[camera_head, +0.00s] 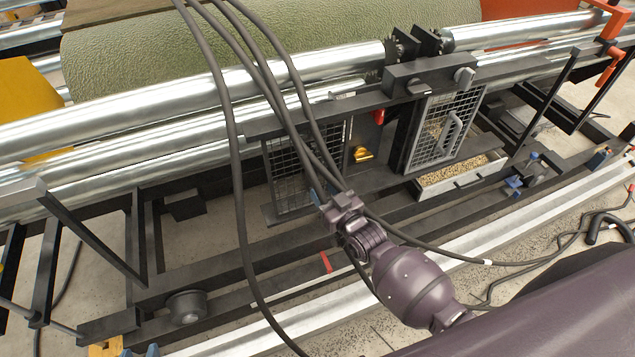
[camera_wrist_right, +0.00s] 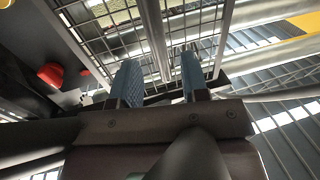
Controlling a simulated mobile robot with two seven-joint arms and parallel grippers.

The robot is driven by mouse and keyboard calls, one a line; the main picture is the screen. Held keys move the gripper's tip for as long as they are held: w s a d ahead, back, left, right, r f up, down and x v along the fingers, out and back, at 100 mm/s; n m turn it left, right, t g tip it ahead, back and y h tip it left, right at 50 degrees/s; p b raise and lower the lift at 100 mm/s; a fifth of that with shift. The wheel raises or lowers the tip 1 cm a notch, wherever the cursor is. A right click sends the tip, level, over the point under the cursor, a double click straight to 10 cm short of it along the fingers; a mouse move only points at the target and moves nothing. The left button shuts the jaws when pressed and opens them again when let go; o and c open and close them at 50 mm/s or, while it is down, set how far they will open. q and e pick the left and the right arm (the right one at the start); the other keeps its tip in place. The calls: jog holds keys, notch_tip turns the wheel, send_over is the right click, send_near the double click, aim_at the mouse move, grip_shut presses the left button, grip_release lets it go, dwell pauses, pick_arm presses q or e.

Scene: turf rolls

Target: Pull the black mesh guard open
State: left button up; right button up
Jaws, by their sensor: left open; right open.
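A black mesh guard (camera_head: 440,128) with a handle (camera_head: 449,138) stands upright right of centre in the head view. A second mesh panel (camera_head: 290,168) is to its left, partly behind dark cables. Contact with the bar is unclear.
A red knob (camera_head: 378,117) and a yellow part (camera_head: 362,155) sit between the panels. Metal rollers (camera_head: 330,65) and a green turf roll (camera_head: 140,55) lie behind. Thick cables (camera_head: 238,170) cross in front. A tray of pellets (camera_head: 455,175) is below the right guard.

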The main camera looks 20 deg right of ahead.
jog(key=v, duration=0.6)
jog(key=shift+s, duration=0.15)
dwell(0.3)
jog(key=s+d+f+m+g+h, duration=0.1)
jog(key=s+d+f+g+h, duration=0.1)
jog(key=s, duration=0.7)
jog(key=s+d+f+m+g+h, duration=0.1)
jog(key=s+d+f+g+h, duration=0.1)
jog(key=s+d, duration=0.4)
jog(key=s+g+h, duration=0.1)
jog(key=s+g, duration=0.1)
jog(key=shift+s, duration=0.4)
dwell(1.5)
dwell(0.8)
